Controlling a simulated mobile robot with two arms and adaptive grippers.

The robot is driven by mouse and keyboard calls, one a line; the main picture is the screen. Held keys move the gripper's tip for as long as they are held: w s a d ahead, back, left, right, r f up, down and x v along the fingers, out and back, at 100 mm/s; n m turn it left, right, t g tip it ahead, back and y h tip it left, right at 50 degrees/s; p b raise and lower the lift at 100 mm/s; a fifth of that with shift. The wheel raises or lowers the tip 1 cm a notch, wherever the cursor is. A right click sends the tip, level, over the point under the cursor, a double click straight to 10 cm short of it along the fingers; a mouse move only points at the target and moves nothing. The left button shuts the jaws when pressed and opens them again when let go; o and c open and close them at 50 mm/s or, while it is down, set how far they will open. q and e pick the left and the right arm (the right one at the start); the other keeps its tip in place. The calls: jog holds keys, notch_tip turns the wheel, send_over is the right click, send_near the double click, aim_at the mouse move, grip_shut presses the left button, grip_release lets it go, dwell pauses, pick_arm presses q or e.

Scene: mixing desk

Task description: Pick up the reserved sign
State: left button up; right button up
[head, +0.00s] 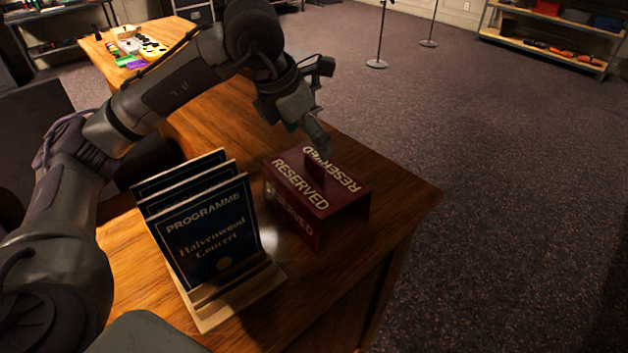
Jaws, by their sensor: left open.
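The reserved sign (327,206) is a dark red block with pale "RESERVED" lettering on several faces. It sits on the wooden desk (412,200) near its right end, and a dark upright piece rises from its top. My left gripper (318,140) is open and reaches in above the far side of the sign. Its fingers point down close to the sign's top. I cannot tell whether they touch it, and part of the gripper is hidden by its own body. My right gripper is not in view.
A wooden rack (235,297) holding dark blue programme cards (210,233) stands just left of the sign. Small colourful items (140,50) lie at the desk's far end. The desk edge is close on the sign's right, with open carpet beyond. Stands and a shelf (545,45) are far off.

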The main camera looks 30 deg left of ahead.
aim_at(314, 160)
pick_arm(q)
jog(key=x, duration=0.2)
jog(key=p+x, duration=0.1)
jog(key=shift+w+a+f, duration=0.1)
jog(key=shift+a+f, duration=0.1)
jog(key=shift+a, duration=0.05)
jog(key=x, duration=0.1)
jog(key=p+x, duration=0.1)
jog(key=x, duration=0.1)
jog(key=shift+a+f, duration=0.15)
jog(key=shift+f, duration=0.4)
jog(key=shift+c, duration=0.4)
jog(key=c, duration=1.6)
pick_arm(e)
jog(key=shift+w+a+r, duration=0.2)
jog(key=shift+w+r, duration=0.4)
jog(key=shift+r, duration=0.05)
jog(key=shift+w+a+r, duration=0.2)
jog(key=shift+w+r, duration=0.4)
